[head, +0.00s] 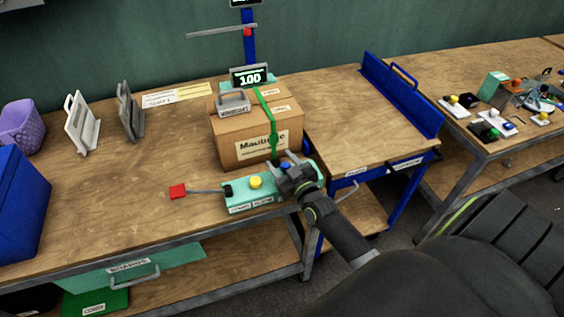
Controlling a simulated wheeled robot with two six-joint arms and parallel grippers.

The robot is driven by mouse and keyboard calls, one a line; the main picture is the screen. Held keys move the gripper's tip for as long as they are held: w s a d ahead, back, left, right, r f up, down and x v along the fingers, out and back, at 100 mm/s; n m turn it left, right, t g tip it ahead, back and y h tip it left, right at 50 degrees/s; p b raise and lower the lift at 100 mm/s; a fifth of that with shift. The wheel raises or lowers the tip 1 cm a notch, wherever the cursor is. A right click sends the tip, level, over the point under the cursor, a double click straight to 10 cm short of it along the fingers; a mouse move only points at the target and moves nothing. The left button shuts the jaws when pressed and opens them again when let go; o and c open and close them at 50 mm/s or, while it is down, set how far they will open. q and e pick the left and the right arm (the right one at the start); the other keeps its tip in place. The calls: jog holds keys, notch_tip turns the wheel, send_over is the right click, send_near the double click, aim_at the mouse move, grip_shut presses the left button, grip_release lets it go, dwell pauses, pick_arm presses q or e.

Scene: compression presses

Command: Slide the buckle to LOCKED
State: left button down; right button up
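A cardboard box (245,140) stands on the wooden bench with a green strap (264,108) running over its top and down its front. A small green piece (273,140), apparently the buckle, sits on the strap at the front face. I cannot read a LOCKED mark on it. My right gripper (286,163) is just below and right of it, over the right end of a teal control base (238,196). A small blue part shows at its fingertips; whether the fingers hold it is unclear. My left gripper is out of view.
A grey handled weight (233,102) rests on the box, before a display reading 100 (249,75). The base has a yellow button (255,182) and a rod with a red end (178,191). A blue-railed table (350,115) stands right. The bench's left middle is clear.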

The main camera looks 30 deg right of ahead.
grip_shut()
jog(key=shift+s+d+b, duration=0.15)
jog(key=shift+s+d, duration=0.05)
jog(key=shift+d, duration=0.65)
jog(key=shift+s+d+b, duration=0.1)
jog(key=shift+s+d, duration=0.1)
jog(key=shift+d, duration=0.7)
jog(key=shift+s+d+b, duration=0.15)
jog(key=shift+s+d, duration=0.05)
jog(key=shift+d, duration=0.65)
jog(key=shift+a, duration=0.1)
jog(key=shift+c, duration=1.3)
grip_release()
jog(key=shift+o, duration=1.4)
jog(key=shift+d, duration=0.25)
jog(key=shift+s+a, duration=0.1)
jog(key=shift+s, duration=0.05)
